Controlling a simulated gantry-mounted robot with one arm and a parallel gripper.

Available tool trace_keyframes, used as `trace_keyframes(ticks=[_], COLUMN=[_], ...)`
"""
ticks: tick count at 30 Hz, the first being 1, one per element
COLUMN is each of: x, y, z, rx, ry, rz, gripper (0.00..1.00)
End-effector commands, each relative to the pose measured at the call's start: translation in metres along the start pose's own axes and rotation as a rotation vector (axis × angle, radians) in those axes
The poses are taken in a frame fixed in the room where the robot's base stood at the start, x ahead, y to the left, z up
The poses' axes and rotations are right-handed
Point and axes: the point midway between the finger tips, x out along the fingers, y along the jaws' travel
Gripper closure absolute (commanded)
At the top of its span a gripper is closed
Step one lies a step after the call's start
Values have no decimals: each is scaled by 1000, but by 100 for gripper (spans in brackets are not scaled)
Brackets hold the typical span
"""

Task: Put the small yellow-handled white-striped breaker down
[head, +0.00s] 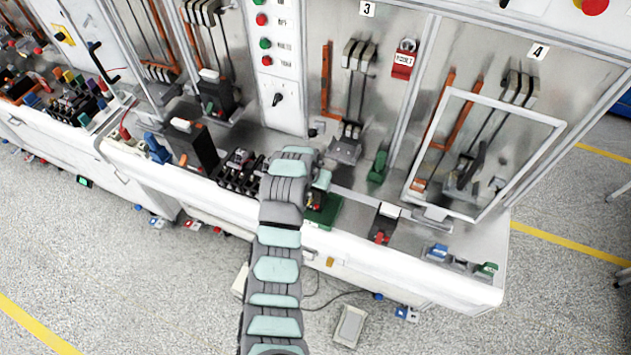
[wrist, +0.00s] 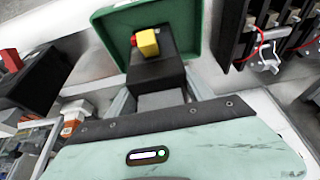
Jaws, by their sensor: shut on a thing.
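The breaker (wrist: 158,72) shows in the wrist view as a black body with a yellow handle (wrist: 146,43) and a small red part beside it. My gripper (wrist: 160,98) is shut on its near end. The breaker lies over the inside of a green tray (wrist: 108,35); I cannot tell whether it touches the tray floor. The white stripe is not clearly visible. In the head view, my arm hides most of the breaker, and the green tray (head: 325,216) shows just right of my wrist on the bench.
A row of black breakers (wrist: 270,30) with a red wire stands right of the tray in the wrist view. A red-topped black block (wrist: 35,80) stands left. In the head view, a clear framed door (head: 562,125) stands open at the right, and a black box (head: 195,145) stands left.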

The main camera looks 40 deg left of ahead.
Motion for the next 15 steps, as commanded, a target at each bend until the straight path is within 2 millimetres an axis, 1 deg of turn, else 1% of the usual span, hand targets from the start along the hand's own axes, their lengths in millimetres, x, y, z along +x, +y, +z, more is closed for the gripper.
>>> trace_keyframes(ticks=[11, 12, 15], x=[5, 6, 5], y=[0, 0, 0], z=[0, 1, 1], rx=[1, 1, 1], ry=[6, 6, 5], rz=[-2, -2, -1], gripper=[100, 39, 31])
